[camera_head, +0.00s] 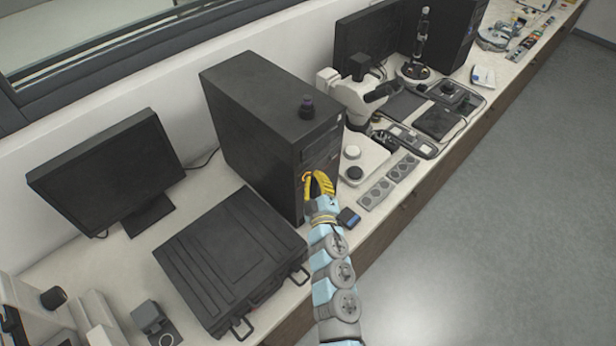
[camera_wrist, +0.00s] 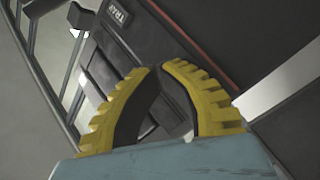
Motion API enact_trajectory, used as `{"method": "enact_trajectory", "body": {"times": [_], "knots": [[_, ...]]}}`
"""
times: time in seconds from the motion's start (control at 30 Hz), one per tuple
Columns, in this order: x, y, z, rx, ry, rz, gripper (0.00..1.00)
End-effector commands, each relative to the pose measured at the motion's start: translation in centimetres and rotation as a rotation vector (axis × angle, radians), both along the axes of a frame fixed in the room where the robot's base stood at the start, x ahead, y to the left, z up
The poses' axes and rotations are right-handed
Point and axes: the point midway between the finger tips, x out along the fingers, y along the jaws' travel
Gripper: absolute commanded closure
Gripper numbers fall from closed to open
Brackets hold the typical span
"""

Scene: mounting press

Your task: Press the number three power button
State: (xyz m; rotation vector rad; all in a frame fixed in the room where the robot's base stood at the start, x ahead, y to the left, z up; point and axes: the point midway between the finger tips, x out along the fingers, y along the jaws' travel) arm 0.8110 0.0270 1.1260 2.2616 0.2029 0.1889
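My gripper (camera_head: 313,176) has yellow ribbed fingers and is in front of the lower front face of a black computer tower (camera_head: 255,115). In the wrist view, the fingertips of my gripper (camera_wrist: 160,68) come together with hardly any gap, and nothing shows between them. The tower's dark front panel (camera_wrist: 185,45) is behind the fingers there; I cannot tell whether they touch it. No button marked three can be made out in either view. Grey panels with round sockets or buttons (camera_head: 376,194) lie on the bench right of the gripper, too small to read.
A closed black case (camera_head: 225,255) lies left of my arm, with a monitor (camera_head: 108,170) behind it. A white device with round knobs (camera_head: 354,160) and a microscope (camera_head: 352,95) stand right of the tower. The floor (camera_head: 480,240) beyond the bench is clear.

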Motion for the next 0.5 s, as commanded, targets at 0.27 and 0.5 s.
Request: {"method": "enact_trajectory", "body": {"times": [0.27,0.5], "knots": [[-0.6,-0.8,0.1,0.000,0.000,-0.001,1.00],[-1.0,-1.2,0.1,0.001,0.000,0.000,1.00]]}}
